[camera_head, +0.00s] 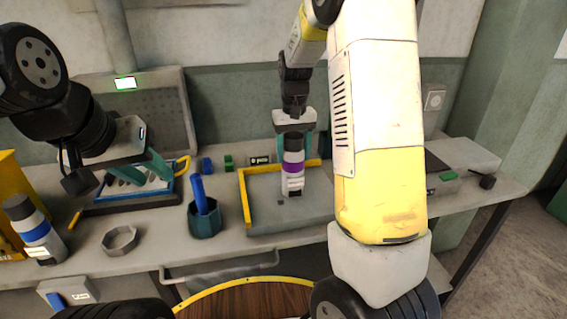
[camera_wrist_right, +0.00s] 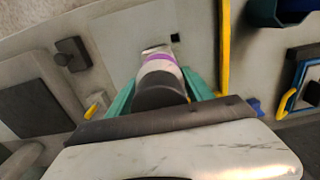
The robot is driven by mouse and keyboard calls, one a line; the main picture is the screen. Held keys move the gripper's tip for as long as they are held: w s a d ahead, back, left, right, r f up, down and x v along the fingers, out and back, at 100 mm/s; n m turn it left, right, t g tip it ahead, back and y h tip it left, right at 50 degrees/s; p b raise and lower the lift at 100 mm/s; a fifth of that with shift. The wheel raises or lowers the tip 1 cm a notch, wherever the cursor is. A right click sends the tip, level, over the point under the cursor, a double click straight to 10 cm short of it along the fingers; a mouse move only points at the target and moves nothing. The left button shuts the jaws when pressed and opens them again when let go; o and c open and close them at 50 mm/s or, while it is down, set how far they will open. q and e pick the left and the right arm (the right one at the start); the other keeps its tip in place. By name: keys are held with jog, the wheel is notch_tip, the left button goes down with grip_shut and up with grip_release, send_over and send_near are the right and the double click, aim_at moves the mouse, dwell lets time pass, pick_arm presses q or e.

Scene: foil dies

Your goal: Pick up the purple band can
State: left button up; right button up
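The purple band can (camera_head: 293,167) stands upright over the grey tray (camera_head: 262,190), with a dark top, a white body and a purple band. My right gripper (camera_head: 294,146) points down with its teal fingers on either side of the can's upper part. In the right wrist view the can (camera_wrist_right: 160,77) lies between the two fingers (camera_wrist_right: 160,92). I cannot tell whether they press on it or leave a small gap, nor whether its base touches the tray. My left gripper (camera_head: 143,172) is open and empty over the blue tray at the left.
A blue band can (camera_head: 35,232) stands at the far left. A dark teal cup (camera_head: 204,220) with a blue stick and a grey ring (camera_head: 119,241) stand left of the tray. Small blue (camera_head: 207,165) and green (camera_head: 228,162) blocks lie behind. A grey box (camera_head: 462,158) is at right.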

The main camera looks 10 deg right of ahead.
grip_shut()
jog(key=shift+r, duration=0.1)
